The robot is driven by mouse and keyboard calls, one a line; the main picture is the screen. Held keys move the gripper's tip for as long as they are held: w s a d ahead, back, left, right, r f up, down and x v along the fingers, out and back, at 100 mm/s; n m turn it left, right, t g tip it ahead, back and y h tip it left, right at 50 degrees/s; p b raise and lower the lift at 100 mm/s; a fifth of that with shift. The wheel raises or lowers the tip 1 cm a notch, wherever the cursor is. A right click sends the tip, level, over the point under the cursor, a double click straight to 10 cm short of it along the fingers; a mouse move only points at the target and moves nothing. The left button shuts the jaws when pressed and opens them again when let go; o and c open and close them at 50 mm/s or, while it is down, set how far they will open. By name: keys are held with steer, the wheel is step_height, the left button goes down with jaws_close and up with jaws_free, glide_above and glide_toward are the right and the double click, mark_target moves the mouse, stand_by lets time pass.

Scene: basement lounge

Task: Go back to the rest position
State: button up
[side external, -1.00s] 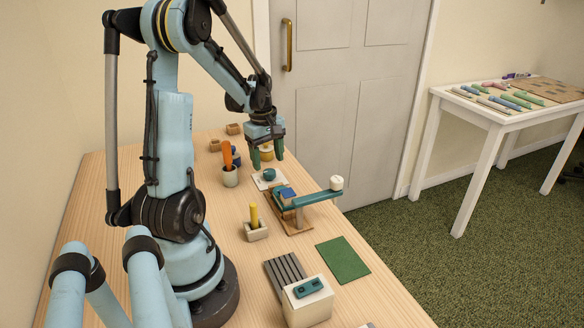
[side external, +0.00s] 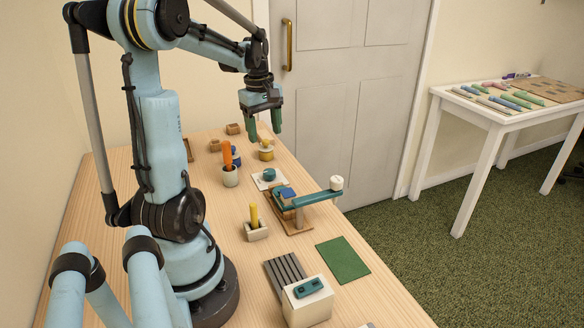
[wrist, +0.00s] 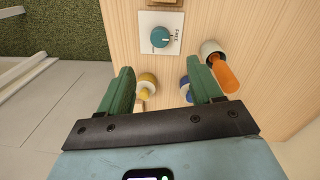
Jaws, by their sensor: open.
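My gripper (side external: 264,129) is raised above the far part of the wooden table (side external: 228,276). Its two green fingers are apart with nothing between them. In the wrist view, my gripper (wrist: 166,82) points down at the table with its fingers spread. A yellow-and-white knob-like piece (wrist: 146,88) and a blue piece (wrist: 186,88) show past the fingers, partly hidden by them. The yellow piece (side external: 266,152) stands below the fingers in the side view, apart from them.
A teal knob on a white plate (side external: 259,184), a grey cup with an orange handle (side external: 230,178), a teal balance beam (side external: 318,200), a holder with a yellow peg (side external: 255,232), a green mat (side external: 343,260) and a white box (side external: 307,305) stand on the table. A door is behind.

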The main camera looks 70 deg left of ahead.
steer(key=w+d+m+t, duration=0.2)
steer(key=d+m+t, duration=0.1)
steer(key=d+m, duration=0.7)
steer(key=w+d+m+t, duration=0.2)
steer(key=d+m, duration=0.8)
steer(key=d, duration=0.9)
steer(key=shift+w+d+r+t, duration=0.2)
steer(key=shift+w+d+t, duration=0.15)
steer(key=shift+t, duration=0.35)
